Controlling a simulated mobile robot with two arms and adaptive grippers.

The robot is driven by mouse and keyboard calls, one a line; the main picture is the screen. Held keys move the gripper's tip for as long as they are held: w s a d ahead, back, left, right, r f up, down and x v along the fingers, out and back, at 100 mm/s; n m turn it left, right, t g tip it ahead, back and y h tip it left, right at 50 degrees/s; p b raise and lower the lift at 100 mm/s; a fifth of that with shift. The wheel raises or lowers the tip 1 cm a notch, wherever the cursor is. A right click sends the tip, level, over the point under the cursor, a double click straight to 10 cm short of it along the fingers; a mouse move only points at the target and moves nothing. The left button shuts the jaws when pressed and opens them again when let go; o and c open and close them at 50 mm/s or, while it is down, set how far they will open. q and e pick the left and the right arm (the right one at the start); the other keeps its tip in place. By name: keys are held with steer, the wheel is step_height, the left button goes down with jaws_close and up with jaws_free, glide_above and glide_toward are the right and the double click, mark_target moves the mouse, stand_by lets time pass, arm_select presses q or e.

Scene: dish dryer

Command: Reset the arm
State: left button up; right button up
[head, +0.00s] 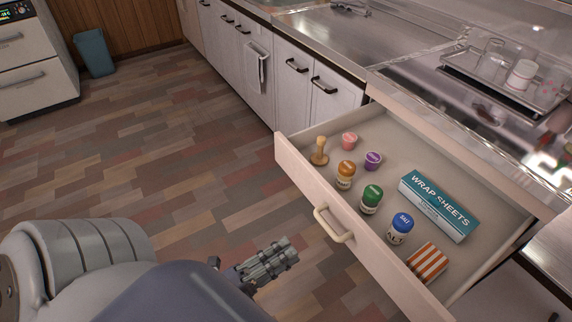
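My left arm comes in from the lower left. Its gripper (268,262) hangs over the floor, left of the open drawer (290,150) and apart from its handle (333,224). Nothing shows held in it, but its fingers overlap from this angle, so I cannot tell whether it is open or shut. My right gripper is out of view.
The drawer holds several capped jars, including a blue-capped salt jar (400,229), a wrap sheets box (439,205) and a striped box (427,263). A dish tray (455,72) stands on the counter. The floor (150,170) at left is clear.

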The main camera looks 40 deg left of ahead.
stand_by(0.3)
